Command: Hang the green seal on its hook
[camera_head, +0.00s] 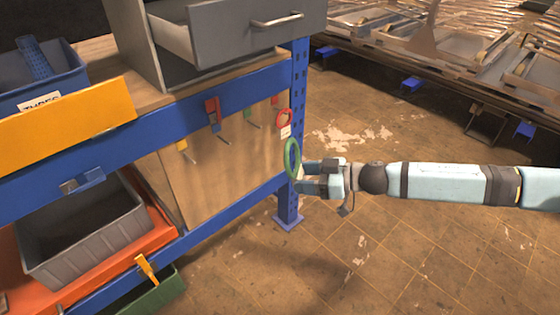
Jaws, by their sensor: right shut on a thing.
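The green seal (292,158), a ring, is upright at the right end of the wooden hook board (215,170). My right gripper (303,171) comes in from the right and is shut on the ring's right side. A hook with a green base (249,116) sticks out of the board, up and to the left of the ring, and is bare. The ring is apart from that hook in the picture. I cannot tell how far the ring is from the board. My left gripper is not in view.
Red (212,110) and yellow (182,147) hook bases sit further left. A blue post (299,90) stands behind the ring. A grey drawer (250,28) juts out above. The floor at right is open.

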